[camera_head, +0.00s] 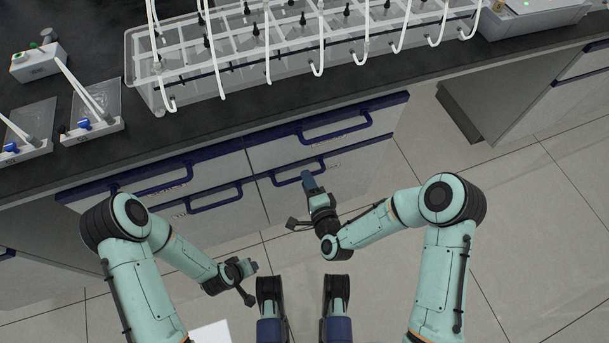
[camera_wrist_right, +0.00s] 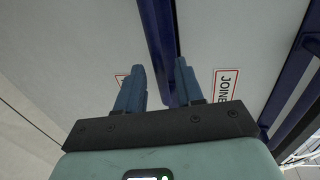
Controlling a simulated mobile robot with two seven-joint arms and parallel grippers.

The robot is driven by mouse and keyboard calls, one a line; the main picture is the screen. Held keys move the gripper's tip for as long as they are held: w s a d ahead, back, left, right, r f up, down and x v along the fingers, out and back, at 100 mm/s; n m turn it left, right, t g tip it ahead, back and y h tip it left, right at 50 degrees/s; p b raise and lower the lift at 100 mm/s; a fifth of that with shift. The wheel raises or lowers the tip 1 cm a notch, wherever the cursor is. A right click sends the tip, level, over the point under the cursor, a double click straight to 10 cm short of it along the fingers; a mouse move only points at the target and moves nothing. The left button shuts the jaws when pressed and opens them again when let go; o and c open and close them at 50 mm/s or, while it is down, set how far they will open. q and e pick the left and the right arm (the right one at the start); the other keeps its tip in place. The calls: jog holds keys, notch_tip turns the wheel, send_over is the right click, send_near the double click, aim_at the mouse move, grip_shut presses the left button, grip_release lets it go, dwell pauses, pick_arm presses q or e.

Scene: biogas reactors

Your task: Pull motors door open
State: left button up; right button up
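The cabinet under the bench has several light-grey fronts with dark blue handles. The upper right handle (camera_head: 340,125) and lower left handle (camera_head: 215,198) are in the head view; no label reading "motors" is legible. My right gripper (camera_head: 308,180) is in front of the lower right front, by its handle. In the right wrist view its two blue fingers (camera_wrist_right: 158,88) are apart, with a blue bar (camera_wrist_right: 158,35) running between them; contact cannot be told. A red-framed label (camera_wrist_right: 226,85) beginning "JOINE" is right of the fingers. My left gripper (camera_head: 248,272) is away from the cabinet, its opening unclear.
The dark benchtop (camera_head: 215,125) carries a clear rack (camera_head: 150,85) with bottles and white tubes, and trays at the left. Tiled floor (camera_head: 540,230) is open at the right. Another cabinet (camera_head: 540,105) stands at the upper right.

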jog(key=shift+x, duration=1.55)
jog(key=shift+c, duration=0.3)
grip_shut()
